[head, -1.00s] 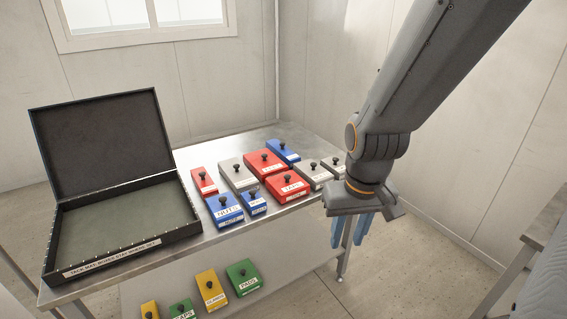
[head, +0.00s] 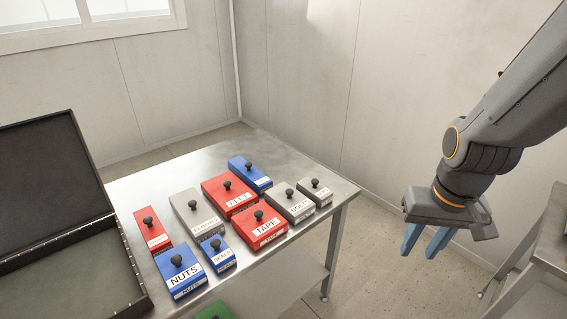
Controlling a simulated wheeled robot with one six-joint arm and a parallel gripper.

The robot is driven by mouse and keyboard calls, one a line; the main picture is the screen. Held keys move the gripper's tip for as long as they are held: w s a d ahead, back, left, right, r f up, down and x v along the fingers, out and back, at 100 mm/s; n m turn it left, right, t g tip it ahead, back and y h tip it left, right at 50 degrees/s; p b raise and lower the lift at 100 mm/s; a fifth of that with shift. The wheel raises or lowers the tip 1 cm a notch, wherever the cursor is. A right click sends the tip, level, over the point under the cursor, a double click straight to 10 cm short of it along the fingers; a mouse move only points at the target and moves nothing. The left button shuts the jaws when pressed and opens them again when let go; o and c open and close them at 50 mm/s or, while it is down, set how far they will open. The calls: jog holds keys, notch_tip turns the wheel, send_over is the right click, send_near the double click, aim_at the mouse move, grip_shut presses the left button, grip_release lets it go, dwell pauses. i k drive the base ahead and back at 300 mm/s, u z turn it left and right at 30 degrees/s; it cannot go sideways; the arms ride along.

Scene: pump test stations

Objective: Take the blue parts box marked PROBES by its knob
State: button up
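Three blue boxes with black knobs lie on the metal table. One is marked NUTS (head: 183,277). A smaller blue box (head: 218,257) beside it has a label I cannot read surely. A third blue box (head: 244,171) lies at the back, behind the red boxes, with its label not legible. I cannot make out PROBES on any of them. My gripper (head: 419,254) hangs right of the table, pointing down, clear of all boxes. Its two blue fingers are apart with nothing between them.
Red boxes (head: 222,206), including one marked TAPE (head: 254,233), and grey boxes (head: 192,205) stand close among the blue ones. An open black case (head: 136,292) is at left. The table's back (head: 190,165) is bare. Another table (head: 551,250) is at right.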

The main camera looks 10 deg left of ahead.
aim_at(260, 183)
jog(key=i, duration=1.2)
jog(key=u, duration=0.65)
